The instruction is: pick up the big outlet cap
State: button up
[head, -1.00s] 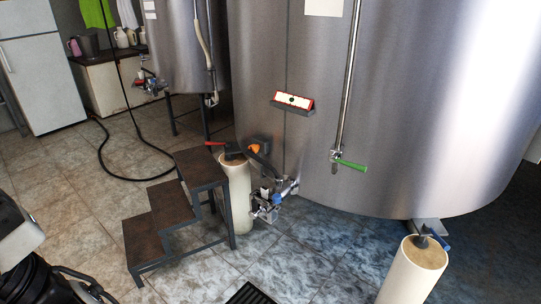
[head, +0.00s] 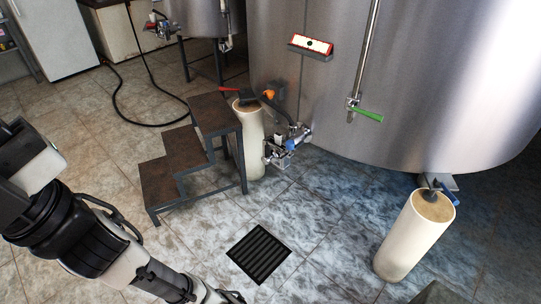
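The tank's outlet fitting (head: 276,153) is a cluster of steel pipes and valve parts low on the big tank, with a blue part (head: 291,144) on it. It sits right beside the left cream-coloured pillar. The big outlet cap is too small to tell apart from these fittings. My arm reaches in from the left and runs down to the bottom edge. My gripper (head: 226,296) seems to be at the bottom edge, partly cut off, well below and left of the outlet. Its fingers are not clear, and nothing is visibly held.
Brown steps (head: 188,158) stand left of the left pillar (head: 250,145). A black floor drain (head: 259,254) lies in front of the outlet. A second pillar (head: 413,235) stands at right under the big tank (head: 430,80). A black hose (head: 122,108) lies at back left. Tiled floor around the drain is clear.

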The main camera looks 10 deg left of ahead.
aim_at(272, 151)
jog(key=i+j+u, duration=0.25)
jog(key=i, duration=0.15)
jog(key=i+j+u, duration=0.1)
jog(key=i+u, duration=0.15)
jog(key=i, duration=0.15)
